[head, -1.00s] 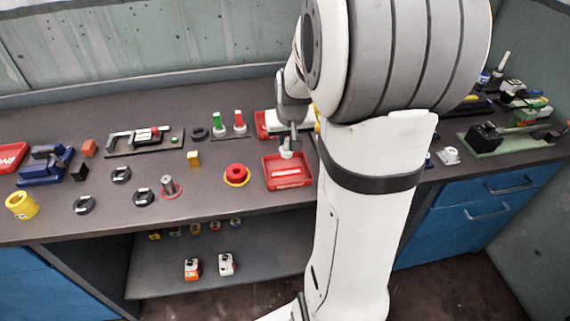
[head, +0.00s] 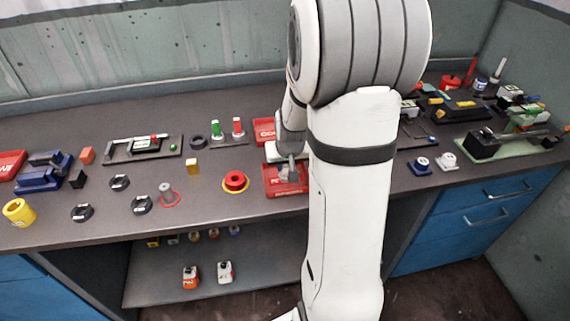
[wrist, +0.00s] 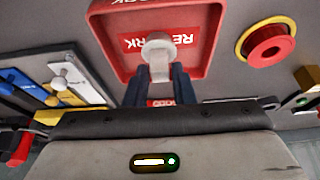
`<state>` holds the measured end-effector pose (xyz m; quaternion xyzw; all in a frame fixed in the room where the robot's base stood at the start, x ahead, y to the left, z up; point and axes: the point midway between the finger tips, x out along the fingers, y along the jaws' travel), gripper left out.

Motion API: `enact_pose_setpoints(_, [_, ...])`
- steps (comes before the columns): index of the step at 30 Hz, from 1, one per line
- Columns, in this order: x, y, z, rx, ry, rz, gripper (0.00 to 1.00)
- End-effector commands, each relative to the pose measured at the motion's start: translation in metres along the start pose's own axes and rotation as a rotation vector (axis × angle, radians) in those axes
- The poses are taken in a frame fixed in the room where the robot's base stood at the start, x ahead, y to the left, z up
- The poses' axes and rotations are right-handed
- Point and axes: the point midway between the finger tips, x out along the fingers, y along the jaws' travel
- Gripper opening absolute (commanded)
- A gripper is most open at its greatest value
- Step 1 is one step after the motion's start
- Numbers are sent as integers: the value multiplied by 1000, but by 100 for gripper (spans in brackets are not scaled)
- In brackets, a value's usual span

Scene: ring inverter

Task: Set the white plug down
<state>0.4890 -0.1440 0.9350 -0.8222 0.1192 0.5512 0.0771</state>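The white plug (wrist: 158,52) shows in the wrist view as a round white head with a narrower stem. My gripper (wrist: 159,75) has one dark finger on each side of the stem and looks shut on it. The plug is over the floor of the red tray marked REWORK (wrist: 106,48); whether it touches the floor cannot be told. In the head view my gripper (head: 291,174) is low over the same red tray (head: 271,190), and the plug is not clearly visible there.
A red ring part on a yellow disc (head: 235,181) lies left of the tray. A yellow block (head: 193,167) stands farther left. A second red tray (head: 263,128) is behind. Green and red pegs (head: 226,130) stand to its left.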

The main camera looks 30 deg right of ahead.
Motion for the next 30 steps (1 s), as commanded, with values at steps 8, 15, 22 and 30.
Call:
enact_pose_setpoints(8, [0, 0, 0, -1, 0, 0, 39])
enact_pose_setpoints(15, [-5, -1, -2, -1, 0, 0, 39])
enact_pose_setpoints(22, [-36, -1, -2, -3, 6, 0, 39])
enact_pose_setpoints(30, [-90, -1, -2, -3, 5, 0, 39])
